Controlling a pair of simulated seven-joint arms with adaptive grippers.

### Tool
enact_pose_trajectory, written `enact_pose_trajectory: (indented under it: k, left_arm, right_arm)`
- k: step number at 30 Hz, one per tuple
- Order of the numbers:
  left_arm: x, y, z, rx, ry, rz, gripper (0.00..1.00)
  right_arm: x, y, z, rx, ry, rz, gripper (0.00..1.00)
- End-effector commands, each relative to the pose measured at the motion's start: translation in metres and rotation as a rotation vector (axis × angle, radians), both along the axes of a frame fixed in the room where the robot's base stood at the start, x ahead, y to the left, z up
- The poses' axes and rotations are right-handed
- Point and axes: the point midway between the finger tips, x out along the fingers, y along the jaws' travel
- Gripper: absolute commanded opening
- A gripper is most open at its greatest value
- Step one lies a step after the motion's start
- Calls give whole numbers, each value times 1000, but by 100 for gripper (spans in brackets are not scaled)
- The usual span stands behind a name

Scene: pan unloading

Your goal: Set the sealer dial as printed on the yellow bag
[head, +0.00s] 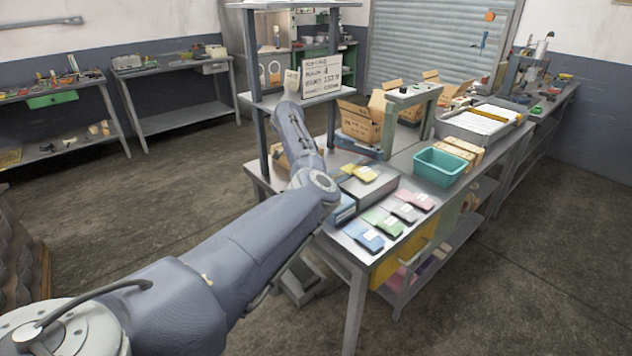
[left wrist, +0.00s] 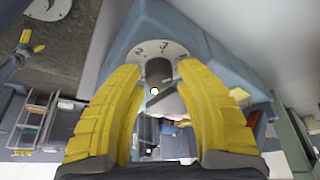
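In the left wrist view, a dark grey dial knob (left wrist: 158,70) stands on a pale round dial plate (left wrist: 178,48) with the numbers 2 and 3 visible, on a blue casing (left wrist: 207,45). My left gripper (left wrist: 159,68) has its yellow fingers on either side of the knob, open, with small gaps visible. A pale dot shows on or before the knob; the full pointer setting is unclear. In the head view, my left arm reaches the bench and its fingers are hidden. Yellow bags (head: 366,173) lie on a grey box; their print is too small to read. My right gripper is not in view.
A written sign (head: 322,79) and cardboard boxes (head: 361,121) are behind.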

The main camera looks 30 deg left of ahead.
Motion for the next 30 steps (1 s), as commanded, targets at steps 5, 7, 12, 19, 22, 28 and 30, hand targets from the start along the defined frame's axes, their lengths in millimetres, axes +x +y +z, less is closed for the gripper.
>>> enact_pose_trajectory:
  k: [5, 7, 12, 19, 22, 28, 30]
  left_arm:
    - [-1, 0, -1, 0, 2, 0, 50]
    - [-1, 0, -1, 0, 2, 0, 50]
    - [-1, 1, 0, 0, 2, 0, 50]
    - [-4, 9, 22, 1, 0, 1, 50]
    - [-7, 15, 39, 0, 0, 1, 50]
    - [-12, 27, 71, 0, 0, 0, 50]
    - [-14, 31, 81, 0, 0, 1, 50]
  right_arm:
    - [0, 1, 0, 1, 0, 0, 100]
    - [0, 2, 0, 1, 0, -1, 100]
    - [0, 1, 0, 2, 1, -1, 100]
    - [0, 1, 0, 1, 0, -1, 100]
    - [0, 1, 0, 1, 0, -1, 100]
    - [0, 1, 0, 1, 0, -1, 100]
    - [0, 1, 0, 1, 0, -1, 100]
